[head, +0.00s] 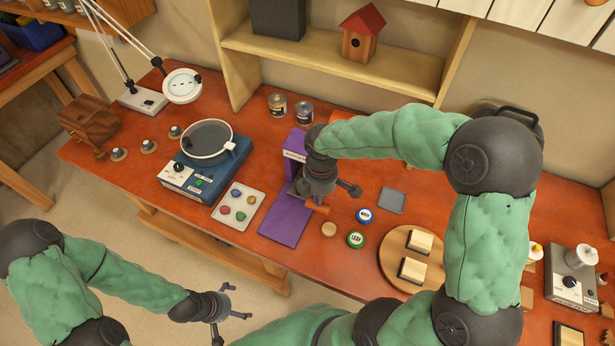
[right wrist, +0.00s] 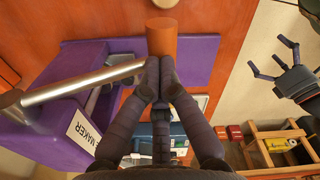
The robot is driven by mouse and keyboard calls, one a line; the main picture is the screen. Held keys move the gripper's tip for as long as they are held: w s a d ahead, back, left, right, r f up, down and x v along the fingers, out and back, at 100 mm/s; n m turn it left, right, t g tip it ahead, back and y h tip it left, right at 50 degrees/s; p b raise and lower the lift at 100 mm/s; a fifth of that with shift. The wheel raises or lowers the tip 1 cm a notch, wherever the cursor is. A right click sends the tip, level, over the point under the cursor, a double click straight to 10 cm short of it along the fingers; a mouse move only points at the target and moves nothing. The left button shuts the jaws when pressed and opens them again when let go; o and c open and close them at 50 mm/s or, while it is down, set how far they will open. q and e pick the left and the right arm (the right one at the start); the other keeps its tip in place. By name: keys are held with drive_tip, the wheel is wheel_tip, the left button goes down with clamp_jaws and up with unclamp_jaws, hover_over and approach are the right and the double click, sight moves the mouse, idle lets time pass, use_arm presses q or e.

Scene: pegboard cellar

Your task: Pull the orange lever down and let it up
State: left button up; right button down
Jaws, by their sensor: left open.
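The orange lever handle (head: 319,208) shows just below my right gripper (head: 316,196) in the head view. In the right wrist view the orange handle (right wrist: 161,36) is a short cylinder beyond the fingertips, with a grey metal rod (right wrist: 80,82) running left to the purple machine (right wrist: 45,130). My right gripper's fingers (right wrist: 160,64) are together, narrower than the handle, with their tips at its near end; I cannot tell if they touch. The gripper hides part of the machine (head: 293,144) in the head view. My left gripper (head: 228,303) is open and empty off the table's front.
A colored-button panel (head: 239,206) and blue device (head: 190,182) stand left of the purple base (head: 282,226). Two cans (head: 303,112) stand behind.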

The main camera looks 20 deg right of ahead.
drive_tip(key=shift+f, duration=0.1)
drive_tip(key=shift+w+d+f+b, duration=0.2)
drive_tip(key=shift+d+f+b, duration=0.1)
drive_tip(key=shift+f+b, duration=0.25)
idle(0.3)
wheel_tip(320, 180, up, 7)
drive_tip(key=p, duration=0.6)
drive_tip(key=shift+w, duration=0.1)
wheel_tip(320, 180, up, 12)
drive_tip(key=p, duration=0.9)
